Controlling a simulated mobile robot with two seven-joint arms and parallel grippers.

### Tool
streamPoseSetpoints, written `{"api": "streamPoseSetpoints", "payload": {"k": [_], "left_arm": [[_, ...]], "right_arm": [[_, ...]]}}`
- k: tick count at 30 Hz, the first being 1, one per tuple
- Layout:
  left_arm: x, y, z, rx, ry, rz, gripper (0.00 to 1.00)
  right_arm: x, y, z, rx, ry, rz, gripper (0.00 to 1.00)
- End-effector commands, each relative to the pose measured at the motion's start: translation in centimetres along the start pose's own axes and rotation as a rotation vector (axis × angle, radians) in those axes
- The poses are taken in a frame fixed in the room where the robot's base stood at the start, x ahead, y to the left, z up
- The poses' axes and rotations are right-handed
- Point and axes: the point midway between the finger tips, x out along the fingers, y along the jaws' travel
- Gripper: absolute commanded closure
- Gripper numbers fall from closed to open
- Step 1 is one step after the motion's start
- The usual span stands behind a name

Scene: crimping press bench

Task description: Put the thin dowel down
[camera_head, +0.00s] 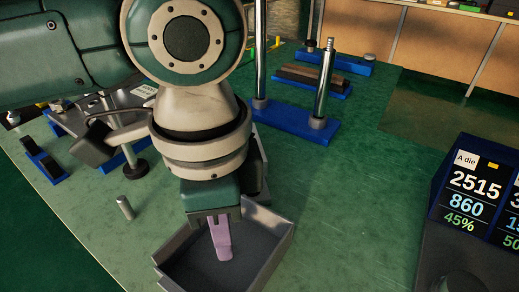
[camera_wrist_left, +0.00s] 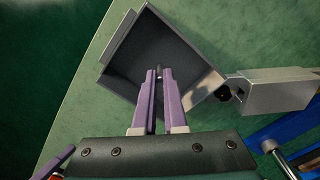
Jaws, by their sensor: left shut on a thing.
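My left gripper (camera_head: 222,252) points down into a grey open tray (camera_head: 278,258) on the green bench, its purple fingers over the tray floor. In the left wrist view the fingers (camera_wrist_left: 159,78) are nearly together, with the tray (camera_wrist_left: 122,47) around and beyond their tips. They are shut on the thin dowel (camera_wrist_left: 159,71), of which only a small dark end shows between the tips. The rest of it is hidden, and I cannot tell whether it touches the tray floor. My right gripper is not clearly seen.
A short metal cylinder (camera_head: 125,207) is on the bench left of the tray. Blue-based press posts (camera_head: 322,90) stand behind. A metal fixture (camera_wrist_left: 275,90) is near the tray. A display (camera_head: 472,195) stands at the right. Bench between tray and display is clear.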

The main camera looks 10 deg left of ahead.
Motion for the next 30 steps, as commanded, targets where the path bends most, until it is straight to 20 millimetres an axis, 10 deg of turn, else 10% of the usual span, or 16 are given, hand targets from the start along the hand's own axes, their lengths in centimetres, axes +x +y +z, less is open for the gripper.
{"api": "streamPoseSetpoints", "payload": {"k": [10,19,30], "left_arm": [[0.3,0.0,0.0,0.000,0.001,-0.001,1.00],[0.3,0.0,0.0,0.000,0.001,-0.001,0.61],[-1.0,-0.1,-0.1,0.001,0.002,-0.002,0.61]], "right_arm": [[0.0,0.0,0.0,0.000,-0.001,0.000,0.00],[0.0,0.1,0.1,-0.002,-0.002,0.002,0.00],[-0.5,0.1,-0.1,-0.004,-0.002,0.004,0.00]]}}
